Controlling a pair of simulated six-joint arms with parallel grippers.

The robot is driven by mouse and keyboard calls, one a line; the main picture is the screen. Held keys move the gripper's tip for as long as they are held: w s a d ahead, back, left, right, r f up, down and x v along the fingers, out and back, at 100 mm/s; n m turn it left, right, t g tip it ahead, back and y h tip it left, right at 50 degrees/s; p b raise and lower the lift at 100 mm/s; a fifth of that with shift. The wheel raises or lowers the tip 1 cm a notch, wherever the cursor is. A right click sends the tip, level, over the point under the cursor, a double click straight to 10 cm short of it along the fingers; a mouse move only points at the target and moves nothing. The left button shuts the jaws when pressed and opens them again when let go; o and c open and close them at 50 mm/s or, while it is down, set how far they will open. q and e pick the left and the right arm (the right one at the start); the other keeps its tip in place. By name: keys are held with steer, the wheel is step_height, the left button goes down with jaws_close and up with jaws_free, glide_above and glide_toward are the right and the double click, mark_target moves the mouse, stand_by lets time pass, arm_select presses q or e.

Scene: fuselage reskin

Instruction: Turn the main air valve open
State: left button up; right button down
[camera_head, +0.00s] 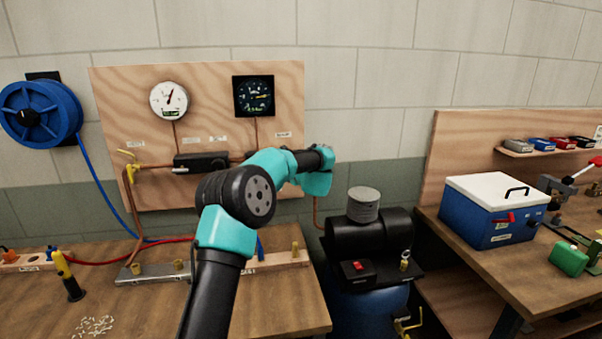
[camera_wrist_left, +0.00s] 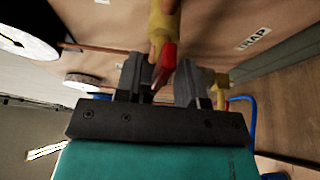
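In the left wrist view a yellow fitting (camera_wrist_left: 164,22) with a red part (camera_wrist_left: 166,62) reaches down between my left gripper's (camera_wrist_left: 160,78) two grey fingers. The fingers stand apart with the red part between them; whether they press on it I cannot tell. In the head view my arm crosses in front of the wooden panel, and the gripper and this fitting are hidden there. A yellow-handled valve (camera_head: 131,168) shows at the panel's left edge, clear of the arm. I cannot tell which is the main air valve. My right gripper is not in view.
The wooden panel (camera_head: 215,85) carries a white gauge (camera_head: 169,100), a dark gauge (camera_head: 254,96) and copper pipes. A blue hose reel (camera_head: 40,113) hangs left. A compressor (camera_head: 368,235) stands right of the workbench (camera_head: 290,315). A blue cooler box (camera_head: 490,212) sits farther right.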

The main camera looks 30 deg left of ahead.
arm_select(q)
steer(key=v, duration=1.6)
steer(key=shift+s+d, duration=0.15)
steer(key=shift+d, duration=0.2)
